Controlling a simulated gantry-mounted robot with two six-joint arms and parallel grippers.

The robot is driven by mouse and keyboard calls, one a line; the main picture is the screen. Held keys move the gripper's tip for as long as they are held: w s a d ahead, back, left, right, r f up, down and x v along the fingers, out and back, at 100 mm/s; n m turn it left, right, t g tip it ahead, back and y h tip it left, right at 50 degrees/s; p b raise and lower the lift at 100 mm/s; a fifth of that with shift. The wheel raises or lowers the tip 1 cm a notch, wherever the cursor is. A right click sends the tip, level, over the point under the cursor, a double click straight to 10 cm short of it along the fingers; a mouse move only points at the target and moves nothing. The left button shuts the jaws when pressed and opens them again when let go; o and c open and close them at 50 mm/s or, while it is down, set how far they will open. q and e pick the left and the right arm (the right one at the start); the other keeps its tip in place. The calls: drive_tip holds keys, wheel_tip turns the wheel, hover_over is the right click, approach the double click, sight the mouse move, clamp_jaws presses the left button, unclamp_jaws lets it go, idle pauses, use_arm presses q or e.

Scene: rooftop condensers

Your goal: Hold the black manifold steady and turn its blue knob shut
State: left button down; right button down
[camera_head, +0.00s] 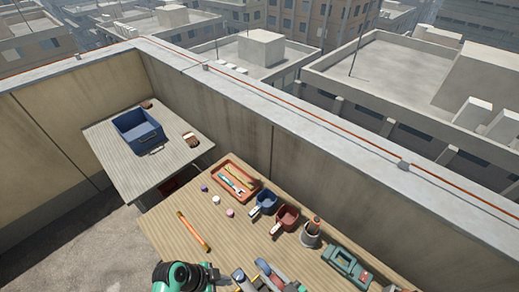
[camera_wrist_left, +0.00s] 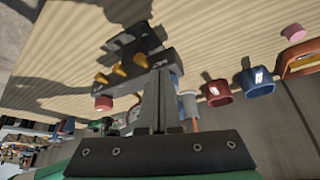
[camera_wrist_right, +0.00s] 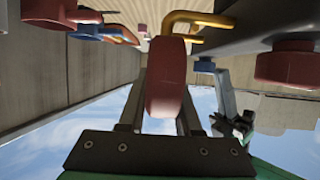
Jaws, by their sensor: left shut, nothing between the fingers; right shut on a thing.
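My right gripper (camera_wrist_right: 165,85) is shut on a dark red knob (camera_wrist_right: 165,70). Beside it in the right wrist view are the manifold's grey body (camera_wrist_right: 245,28), a yellow pipe (camera_wrist_right: 195,20), another red knob (camera_wrist_right: 290,66) and a small blue patch (camera_wrist_right: 204,66).
Behind are an orange tray (camera_head: 228,170) with tools, blue (camera_head: 266,200) and red (camera_head: 288,216) cups, a grey pot (camera_head: 310,237) and a green case (camera_head: 345,266). An orange-and-black tool (camera_head: 194,231) lies on clear wood at left. A second table (camera_head: 115,165) holds a blue bin (camera_head: 138,131).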

use_arm(q)
drive_tip(key=shift+w+d, duration=0.2)
drive_tip(key=shift+d, duration=0.1)
idle(0.6)
drive_tip(key=shift+w, duration=0.2)
drive_tip(key=shift+w+a, duration=0.15)
drive_tip(key=shift+w, duration=0.15)
drive_tip(key=shift+w+r, duration=0.1)
drive_tip(key=shift+w, duration=0.05)
drive_tip(key=shift+a, duration=0.1)
idle(0.3)
drive_tip(key=shift+a, duration=0.25)
wheel_tip(320, 180, up, 6)
drive_tip(key=shift+f, duration=0.1)
idle(0.3)
